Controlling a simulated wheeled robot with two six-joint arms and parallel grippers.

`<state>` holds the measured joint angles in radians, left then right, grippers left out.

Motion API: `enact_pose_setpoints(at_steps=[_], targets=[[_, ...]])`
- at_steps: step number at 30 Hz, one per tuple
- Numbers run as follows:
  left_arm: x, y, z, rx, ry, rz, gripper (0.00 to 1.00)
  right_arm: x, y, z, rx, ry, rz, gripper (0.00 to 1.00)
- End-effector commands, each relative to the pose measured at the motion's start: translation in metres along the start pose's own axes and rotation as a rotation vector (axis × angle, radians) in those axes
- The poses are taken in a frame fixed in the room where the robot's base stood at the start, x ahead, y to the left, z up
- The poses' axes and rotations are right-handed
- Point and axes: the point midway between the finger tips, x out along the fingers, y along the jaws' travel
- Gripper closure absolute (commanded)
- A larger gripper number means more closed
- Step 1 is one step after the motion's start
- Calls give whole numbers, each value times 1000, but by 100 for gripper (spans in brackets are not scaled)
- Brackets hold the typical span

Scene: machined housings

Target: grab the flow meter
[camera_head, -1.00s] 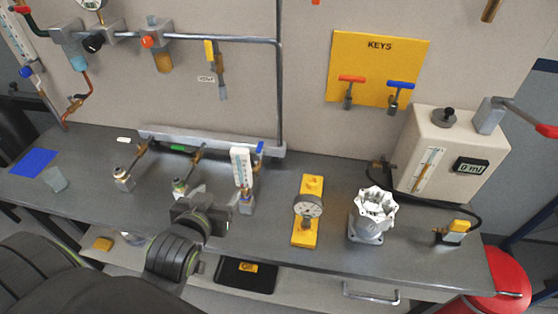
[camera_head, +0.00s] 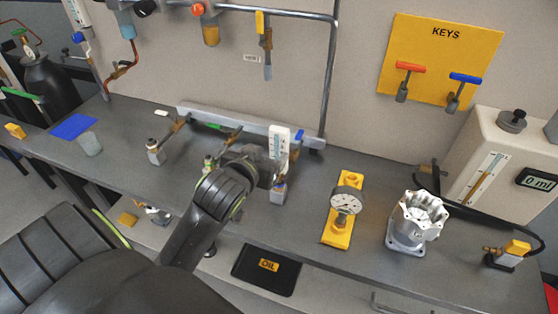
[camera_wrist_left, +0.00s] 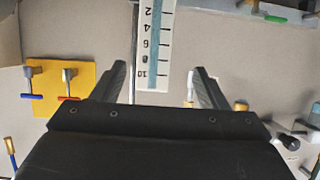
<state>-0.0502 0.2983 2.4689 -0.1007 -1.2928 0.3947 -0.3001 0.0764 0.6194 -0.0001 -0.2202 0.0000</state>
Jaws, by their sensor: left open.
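The flow meter, a white scale plate with black marks (camera_head: 279,141), stands on the bench on a grey metal base (camera_head: 278,194), with a blue handle beside its top. My left gripper (camera_head: 270,168) is right beside it on its left, with the jaws partly hidden. In the left wrist view the numbered scale (camera_wrist_left: 154,45) appears upside down, between the two open fingers (camera_wrist_left: 161,82). The fingers show gaps on both sides of it, and I cannot tell its exact depth between them. My right gripper is not in view.
A dial gauge on a yellow plate (camera_head: 345,204) and a pale machined housing (camera_head: 414,222) stand to the right.

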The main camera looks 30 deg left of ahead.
Motion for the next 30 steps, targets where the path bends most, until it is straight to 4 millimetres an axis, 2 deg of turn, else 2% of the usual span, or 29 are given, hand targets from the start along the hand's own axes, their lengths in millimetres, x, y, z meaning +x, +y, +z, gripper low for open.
enact_pose_setpoints(at_steps=[6, 14, 24, 30], targets=[[30, 0, -2, 0, -4, -1, 33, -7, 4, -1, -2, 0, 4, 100], [44, 1, -3, -2, -3, 0, 33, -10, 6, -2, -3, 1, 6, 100], [83, 8, -7, 0, -3, -1, 33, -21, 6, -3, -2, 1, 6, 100], [92, 8, -6, 0, -2, 0, 33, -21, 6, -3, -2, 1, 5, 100]])
